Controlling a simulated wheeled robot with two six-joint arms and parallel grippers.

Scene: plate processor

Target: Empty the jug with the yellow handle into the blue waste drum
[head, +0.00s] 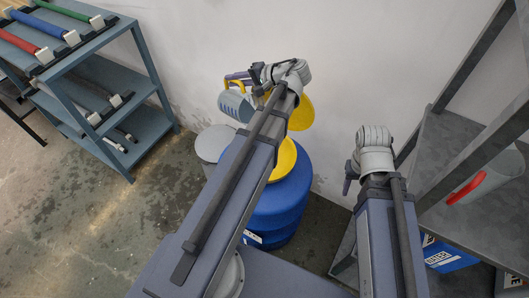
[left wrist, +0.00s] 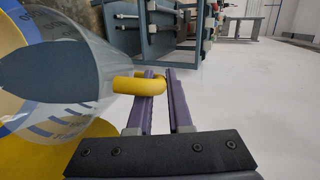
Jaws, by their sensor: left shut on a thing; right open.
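The clear jug with the yellow handle (head: 236,106) is up in the air at the wall side, left of my left forearm. My left gripper (head: 238,77) is shut on its yellow handle. In the left wrist view the gripper (left wrist: 160,76) has its fingers around the handle (left wrist: 128,85), and the jug (left wrist: 88,45) appears tilted. A dark blue-grey area shows in it; I cannot tell whether it is liquid. The blue waste drum (head: 283,208) stands below, with a yellow funnel-like top (head: 287,163), partly hidden by my left arm. My right gripper (head: 350,178) is open, mostly hidden behind its wrist.
A yellow round piece (head: 301,113) stands above the drum. A grey round-topped container (head: 213,142) stands left of the drum. A blue rack (head: 95,85) is at the left. A grey shelf (head: 440,150) at the right holds a jug with a red handle (head: 467,188).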

